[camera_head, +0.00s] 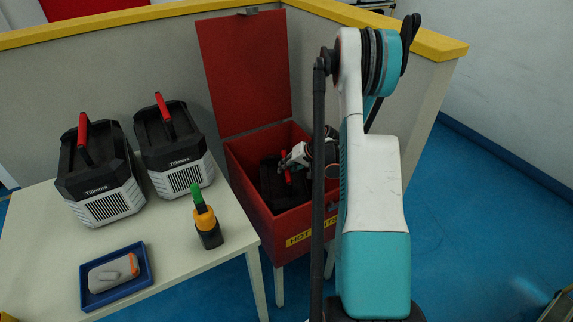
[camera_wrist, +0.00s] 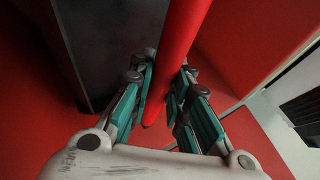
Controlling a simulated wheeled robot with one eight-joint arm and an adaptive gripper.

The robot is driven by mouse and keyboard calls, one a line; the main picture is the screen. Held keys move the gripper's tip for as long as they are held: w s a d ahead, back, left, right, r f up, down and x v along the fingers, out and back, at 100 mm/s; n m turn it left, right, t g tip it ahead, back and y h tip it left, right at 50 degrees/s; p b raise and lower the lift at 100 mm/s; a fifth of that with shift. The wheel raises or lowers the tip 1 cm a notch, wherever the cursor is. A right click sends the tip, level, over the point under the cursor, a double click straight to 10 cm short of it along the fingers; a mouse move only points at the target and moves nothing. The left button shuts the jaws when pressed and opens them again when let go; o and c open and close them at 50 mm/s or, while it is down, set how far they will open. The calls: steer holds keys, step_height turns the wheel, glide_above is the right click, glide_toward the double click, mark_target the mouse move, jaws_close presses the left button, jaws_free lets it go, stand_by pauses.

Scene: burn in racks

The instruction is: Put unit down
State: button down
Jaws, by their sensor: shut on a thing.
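A black unit (camera_head: 270,178) with a red handle (camera_head: 287,174) is down inside the open red box (camera_head: 247,186), whose front bears a yellow label reading "HOT" and more text partly hidden. My gripper (camera_head: 285,163) is inside the box at the handle. In the wrist view my gripper (camera_wrist: 164,92) has its teal-padded fingers on both sides of the red handle (camera_wrist: 178,50), shut on it. The dark body of the unit (camera_wrist: 105,45) shows at the left there, with red box surfaces around. Whether the unit touches the box floor is hard to tell.
The box's red lid (camera_head: 245,75) stands open at the back. Two more units (camera_head: 98,180) (camera_head: 175,150) stand on the white table (camera_head: 180,262), with a green-and-orange tool (camera_head: 206,222) and a blue tray (camera_head: 118,298) holding a device. A yellow-topped partition (camera_head: 150,55) runs behind.

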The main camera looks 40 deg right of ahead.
steer(key=shift+f, duration=0.65)
steer(key=c, duration=1.5)
jaws_free()
steer(key=p+v, duration=0.3)
steer(key=v, duration=0.9)
steer(key=shift+p, duration=0.35)
